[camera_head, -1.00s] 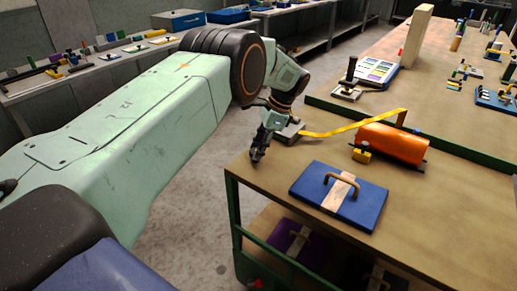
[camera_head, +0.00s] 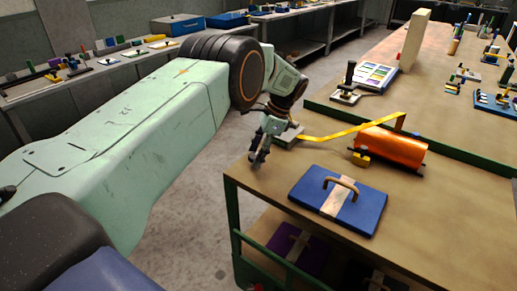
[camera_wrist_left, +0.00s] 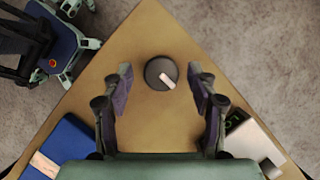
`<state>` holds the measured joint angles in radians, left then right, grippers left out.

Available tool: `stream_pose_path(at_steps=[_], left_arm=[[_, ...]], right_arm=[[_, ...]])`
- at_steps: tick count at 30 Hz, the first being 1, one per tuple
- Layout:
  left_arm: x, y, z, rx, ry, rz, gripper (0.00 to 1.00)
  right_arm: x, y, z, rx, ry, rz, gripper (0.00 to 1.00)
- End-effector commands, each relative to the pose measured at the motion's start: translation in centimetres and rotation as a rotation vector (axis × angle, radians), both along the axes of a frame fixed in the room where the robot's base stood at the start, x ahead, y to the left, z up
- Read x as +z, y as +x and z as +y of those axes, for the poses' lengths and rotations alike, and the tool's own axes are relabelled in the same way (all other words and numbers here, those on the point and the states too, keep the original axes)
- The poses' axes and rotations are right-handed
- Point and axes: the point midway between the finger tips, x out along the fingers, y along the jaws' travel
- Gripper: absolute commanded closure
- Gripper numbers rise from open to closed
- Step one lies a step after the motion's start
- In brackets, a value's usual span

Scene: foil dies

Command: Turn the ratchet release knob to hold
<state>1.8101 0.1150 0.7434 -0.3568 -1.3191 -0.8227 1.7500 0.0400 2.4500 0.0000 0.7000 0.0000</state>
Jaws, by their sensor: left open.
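The round dark knob (camera_wrist_left: 161,73) with a pale pointer bar sits on the tan bench top near its corner in the left wrist view. The bar points toward the lower right. My left gripper (camera_wrist_left: 160,82) is open and empty, with one finger on each side of the knob and a visible gap to both. In the head view my left gripper (camera_head: 258,158) points down over the near left corner of the bench (camera_head: 420,215). The knob cannot be made out there. My right gripper is not in view.
A blue board (camera_head: 362,205) with a handle lies right of the gripper. The bench edges drop to the floor beside the corner.

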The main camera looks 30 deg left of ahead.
Motion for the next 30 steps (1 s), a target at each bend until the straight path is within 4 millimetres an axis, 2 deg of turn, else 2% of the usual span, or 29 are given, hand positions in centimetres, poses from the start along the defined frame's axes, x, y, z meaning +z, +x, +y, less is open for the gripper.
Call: stream_pose_path(at_steps=[5,16,24,30], left_arm=[[1.7,0.6,-0.5,-0.001,0.001,-0.006,0.41],[8.5,2.4,-2.7,-0.001,0.0,-0.005,0.41],[10.4,2.9,-3.3,0.0,0.001,-0.001,0.41],[11.0,3.0,-3.5,0.0,0.0,0.001,0.41]], right_arm=[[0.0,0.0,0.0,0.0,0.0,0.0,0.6],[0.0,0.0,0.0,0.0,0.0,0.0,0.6],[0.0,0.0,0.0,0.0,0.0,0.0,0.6],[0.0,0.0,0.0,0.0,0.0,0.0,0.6]])
